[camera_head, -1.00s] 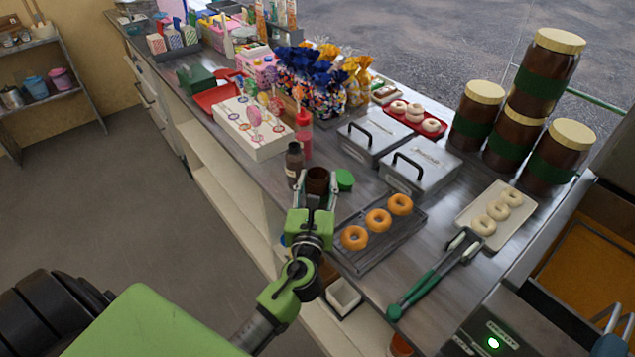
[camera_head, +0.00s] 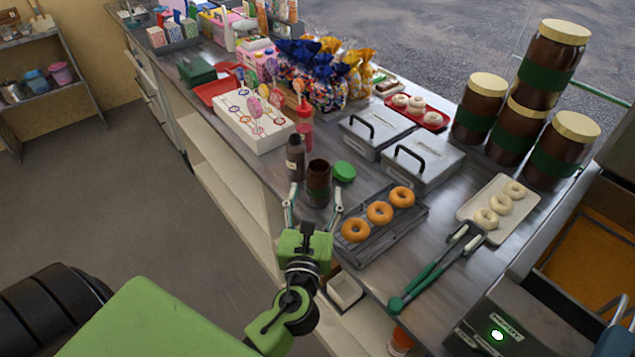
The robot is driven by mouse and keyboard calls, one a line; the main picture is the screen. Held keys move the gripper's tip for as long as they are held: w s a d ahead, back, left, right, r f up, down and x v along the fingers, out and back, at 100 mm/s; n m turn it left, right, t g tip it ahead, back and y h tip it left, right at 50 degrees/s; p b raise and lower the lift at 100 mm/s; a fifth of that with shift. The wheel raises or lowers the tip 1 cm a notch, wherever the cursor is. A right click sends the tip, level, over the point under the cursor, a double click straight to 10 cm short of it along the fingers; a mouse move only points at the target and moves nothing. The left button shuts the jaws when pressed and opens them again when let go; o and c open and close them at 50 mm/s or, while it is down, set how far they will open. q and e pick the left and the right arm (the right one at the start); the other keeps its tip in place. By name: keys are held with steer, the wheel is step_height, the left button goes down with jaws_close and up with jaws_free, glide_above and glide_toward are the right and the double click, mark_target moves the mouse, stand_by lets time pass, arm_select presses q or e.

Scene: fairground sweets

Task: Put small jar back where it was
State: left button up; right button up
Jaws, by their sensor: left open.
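The small jar (camera_head: 318,184) is dark brown with a green band and an open top. It stands upright on the metal counter, left of the rack of doughnuts. A green lid (camera_head: 344,171) lies on the counter just behind and right of it. My left gripper (camera_head: 313,212) is open, with its fingers spread on either side of the jar's lower part and the palm drawn back in front of it. Whether a fingertip touches the jar is unclear.
A dark bottle (camera_head: 295,158) stands close behind and left of the jar. A wire rack (camera_head: 381,246) with doughnuts is at right. Green tongs (camera_head: 432,274) lie farther right. Lidded metal containers (camera_head: 421,162) and large stacked jars (camera_head: 515,131) stand behind.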

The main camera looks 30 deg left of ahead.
arm_select(q)
steer(key=shift+b+v, duration=0.35)
steer(key=shift+v, duration=2.05)
